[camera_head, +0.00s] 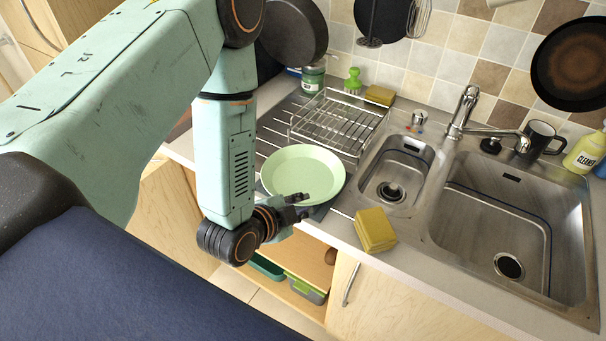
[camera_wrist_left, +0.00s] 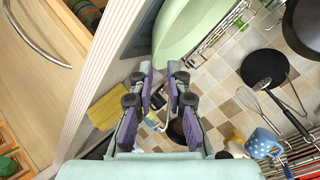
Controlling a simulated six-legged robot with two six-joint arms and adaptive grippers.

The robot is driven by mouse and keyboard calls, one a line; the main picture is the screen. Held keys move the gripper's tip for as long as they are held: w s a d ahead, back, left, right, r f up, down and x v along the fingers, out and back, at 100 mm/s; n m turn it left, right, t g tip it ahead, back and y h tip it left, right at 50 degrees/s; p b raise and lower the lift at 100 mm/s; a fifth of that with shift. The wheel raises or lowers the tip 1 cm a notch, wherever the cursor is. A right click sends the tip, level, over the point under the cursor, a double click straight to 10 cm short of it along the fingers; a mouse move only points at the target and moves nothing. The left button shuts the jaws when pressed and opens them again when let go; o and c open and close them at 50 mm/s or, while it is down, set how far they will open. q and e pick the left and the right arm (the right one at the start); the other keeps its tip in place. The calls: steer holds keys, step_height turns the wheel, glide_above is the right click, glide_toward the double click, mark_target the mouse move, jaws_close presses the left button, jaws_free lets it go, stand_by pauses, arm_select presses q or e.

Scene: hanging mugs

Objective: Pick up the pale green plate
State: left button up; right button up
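The pale green plate (camera_head: 303,172) lies on the ribbed drainboard left of the sinks, in front of the wire dish rack. Part of it shows at the top of the left wrist view (camera_wrist_left: 190,28). My left gripper (camera_head: 300,206) is at the plate's near rim and covers a little of it in the head view. My right gripper is not in view.
The wire dish rack (camera_head: 340,122) stands behind the plate. Yellow sponges (camera_head: 375,229) lie at the counter's front edge, right of the gripper. A double sink (camera_head: 500,215) with a faucet (camera_head: 463,112) is to the right. A dark mug (camera_head: 540,138) stands behind it.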

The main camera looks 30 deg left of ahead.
mark_target(316, 201)
arm_select(q)
steer(key=shift+w+d+f, duration=0.45)
steer(key=shift+w+d, duration=0.25)
steer(key=shift+w, duration=0.15)
steer(key=shift+w+a+f+p, duration=0.2)
steer(key=shift+w+f, duration=0.4)
steer(key=shift+w, duration=0.2)
steer(key=shift+w+a+f+p, duration=0.1)
steer(key=shift+w+f+p, duration=0.05)
steer(key=shift+w+f, duration=0.55)
steer(key=shift+s+d+r, duration=0.1)
steer(key=shift+d+r, duration=0.2)
steer(key=shift+r, duration=0.05)
steer(key=shift+c, duration=0.4)
steer(key=shift+s+r, duration=0.15)
steer(key=shift+s, duration=0.15)
jaws_close()
steer(key=shift+w+a+f, duration=0.2)
steer(key=shift+d+r, duration=0.1)
steer(key=shift+d, duration=0.05)
